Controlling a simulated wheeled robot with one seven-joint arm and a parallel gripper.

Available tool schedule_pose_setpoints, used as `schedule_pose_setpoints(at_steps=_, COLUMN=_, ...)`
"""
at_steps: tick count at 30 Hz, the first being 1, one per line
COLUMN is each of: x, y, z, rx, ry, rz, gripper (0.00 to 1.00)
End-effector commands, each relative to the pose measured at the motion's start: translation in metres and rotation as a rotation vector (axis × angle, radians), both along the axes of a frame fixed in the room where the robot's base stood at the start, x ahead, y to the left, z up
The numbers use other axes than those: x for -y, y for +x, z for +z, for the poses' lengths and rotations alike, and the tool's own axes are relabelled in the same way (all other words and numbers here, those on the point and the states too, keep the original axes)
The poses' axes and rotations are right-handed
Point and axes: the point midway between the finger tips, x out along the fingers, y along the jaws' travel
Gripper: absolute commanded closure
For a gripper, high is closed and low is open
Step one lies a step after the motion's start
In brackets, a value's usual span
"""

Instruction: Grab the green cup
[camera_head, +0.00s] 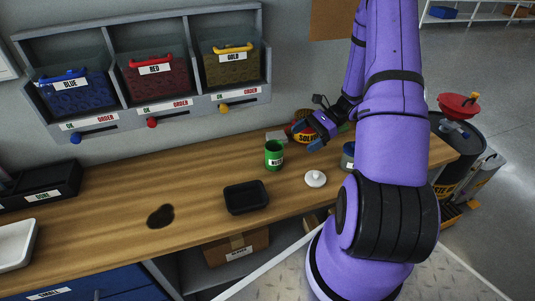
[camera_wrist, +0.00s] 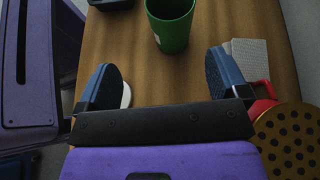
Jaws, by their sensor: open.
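The green cup (camera_head: 274,155) stands upright on the wooden workbench, with a white label with dark lettering on its side. In the wrist view the green cup (camera_wrist: 170,24) shows at the top, its open rim cut by the picture edge. My gripper (camera_head: 318,139) is to the right of the cup in the head view, low over the bench. In the wrist view my gripper (camera_wrist: 163,82) has its two blue fingers wide apart with nothing between them. The cup lies ahead of the fingertips and is not touched.
A white lid with a knob (camera_head: 315,179), a black tray (camera_head: 246,197) and a grey cup (camera_head: 348,156) stand nearby on the workbench (camera_head: 205,180). A red and yellow container (camera_head: 301,128) and a pale block (camera_wrist: 247,58) are close to my gripper. Colored bins (camera_head: 155,75) hang behind.

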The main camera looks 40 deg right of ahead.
Motion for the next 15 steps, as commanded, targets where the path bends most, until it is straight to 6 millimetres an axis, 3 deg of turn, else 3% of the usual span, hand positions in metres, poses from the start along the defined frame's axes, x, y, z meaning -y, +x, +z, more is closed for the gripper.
schedule_pose_setpoints(at_steps=3, x=0.007, y=-0.004, z=-0.018, rx=-0.024, ry=0.040, rz=-0.053, gripper=0.07)
schedule_pose_setpoints(at_steps=8, x=0.010, y=-0.005, z=-0.027, rx=-0.035, ry=0.060, rz=-0.083, gripper=0.07)
schedule_pose_setpoints(at_steps=15, x=-0.009, y=0.000, z=-0.035, rx=-0.036, ry=0.063, rz=-0.081, gripper=0.07)
